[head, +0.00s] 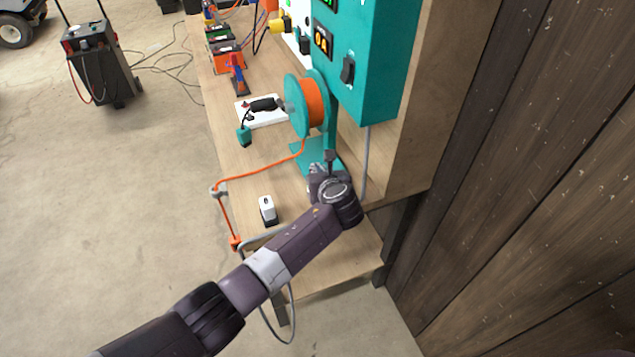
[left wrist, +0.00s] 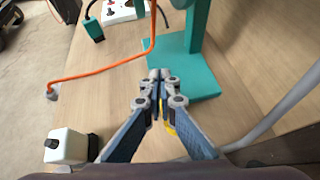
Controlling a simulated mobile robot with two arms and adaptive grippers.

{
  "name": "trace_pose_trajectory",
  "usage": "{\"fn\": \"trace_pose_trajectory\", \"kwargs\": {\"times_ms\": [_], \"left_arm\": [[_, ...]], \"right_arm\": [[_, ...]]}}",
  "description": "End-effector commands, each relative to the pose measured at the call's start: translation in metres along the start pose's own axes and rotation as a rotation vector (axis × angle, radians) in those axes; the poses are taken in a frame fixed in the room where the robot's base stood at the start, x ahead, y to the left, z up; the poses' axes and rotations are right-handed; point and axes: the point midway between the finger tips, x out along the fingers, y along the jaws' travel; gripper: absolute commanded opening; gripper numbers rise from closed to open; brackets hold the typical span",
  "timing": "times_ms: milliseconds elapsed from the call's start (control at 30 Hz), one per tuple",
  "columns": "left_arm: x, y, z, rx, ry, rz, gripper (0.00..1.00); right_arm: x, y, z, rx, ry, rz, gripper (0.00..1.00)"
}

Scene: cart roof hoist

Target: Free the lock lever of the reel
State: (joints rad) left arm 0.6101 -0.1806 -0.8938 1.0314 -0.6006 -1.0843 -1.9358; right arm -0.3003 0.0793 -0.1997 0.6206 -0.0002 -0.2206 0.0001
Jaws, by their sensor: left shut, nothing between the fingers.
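The reel (head: 312,103) has an orange drum between teal flanges and stands on a teal post with a flat teal base on the bench. A black handle (head: 264,104) shows at its left side. A small yellow piece (left wrist: 168,128) shows behind the fingers. I cannot make out the lock lever clearly.
An orange line runs from the reel to a grey guide (head: 218,189) and an orange fitting (head: 236,243) at the bench edge. A small white device with a black end (head: 267,208) stands nearby. A teal control box (head: 365,75) overhangs; a grey cable hangs below it.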

Motion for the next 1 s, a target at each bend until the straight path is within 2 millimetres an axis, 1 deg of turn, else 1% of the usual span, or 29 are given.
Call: {"fn": "trace_pose_trajectory", "kwargs": {"times_ms": [33, 100, 367, 633, 1000], "left_arm": [[0.0062, -0.0003, 0.0021, 0.0, -0.002, 0.001, 0.0], [0.0084, -0.0003, 0.0054, -0.001, -0.002, 0.001, 0.0], [0.007, -0.0006, 0.0058, 0.0, -0.001, 0.0, 0.0], [0.0069, -0.0006, 0.0056, 0.0, -0.001, 0.0, 0.0], [0.0069, -0.0006, 0.0056, 0.0, -0.001, 0.0, 0.0]], "right_arm": [[0.0057, -0.0002, 0.0007, 0.0, 0.0, 0.0, 0.4], [0.0059, -0.0004, 0.0017, 0.0, -0.002, 0.0, 0.4], [0.0041, -0.0007, 0.0036, 0.0, -0.004, -0.001, 0.4], [0.0044, 0.0006, -0.0041, 0.0, 0.006, 0.001, 0.4], [0.0042, 0.0001, -0.0008, 0.0, 0.002, 0.0, 0.4]]}}
